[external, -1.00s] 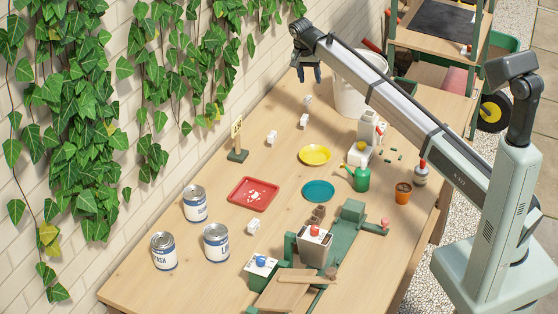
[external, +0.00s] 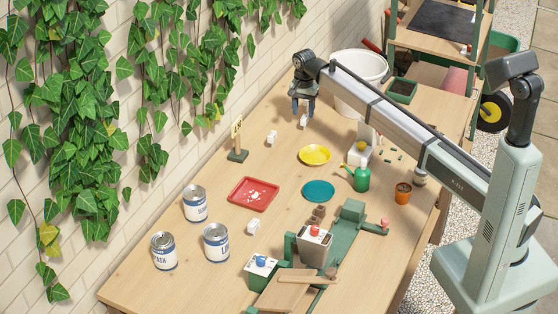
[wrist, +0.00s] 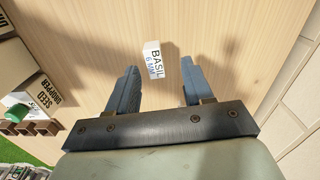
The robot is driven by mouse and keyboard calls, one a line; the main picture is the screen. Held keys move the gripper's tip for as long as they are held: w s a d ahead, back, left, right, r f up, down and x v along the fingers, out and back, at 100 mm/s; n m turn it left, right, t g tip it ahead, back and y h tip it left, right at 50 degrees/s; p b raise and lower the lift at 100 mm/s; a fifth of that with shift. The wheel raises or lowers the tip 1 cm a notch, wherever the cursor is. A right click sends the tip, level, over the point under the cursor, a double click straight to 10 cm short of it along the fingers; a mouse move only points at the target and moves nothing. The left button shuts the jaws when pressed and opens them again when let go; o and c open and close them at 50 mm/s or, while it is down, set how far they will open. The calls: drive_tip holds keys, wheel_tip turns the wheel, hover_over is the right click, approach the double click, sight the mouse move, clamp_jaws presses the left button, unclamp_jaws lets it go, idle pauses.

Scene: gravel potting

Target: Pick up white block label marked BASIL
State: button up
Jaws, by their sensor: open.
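The white block label marked BASIL (wrist: 153,60) lies on the wooden table in the wrist view, its printed face up, just beyond and between my fingertips. It appears to be the white block (external: 304,121) just below my gripper in the external view. My gripper (external: 303,112) is open and low over the table; it also shows in the wrist view (wrist: 158,78) with its two blue-grey fingers apart and nothing between them. Other white blocks lie at the middle (external: 272,137) and front (external: 254,227); their print is unreadable.
A white bucket (external: 349,100) stands behind and right of my gripper. A SEED DROPPER box (wrist: 28,98) lies left in the wrist view. A yellow saucer (external: 315,154), small sign (external: 238,140) and green watering can (external: 361,178) stand nearby. The ivy-covered wall runs along the left.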

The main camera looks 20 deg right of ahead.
sight(305, 117)
drive_tip(key=shift+s+d+f, duration=0.1)
drive_tip(key=shift+s+f, duration=0.1)
drive_tip(key=shift+f, duration=1.15)
drive_tip(key=shift+s+f, duration=0.15)
drive_tip(key=shift+f, duration=1.2)
drive_tip(key=shift+c, duration=0.3)
clamp_jaws()
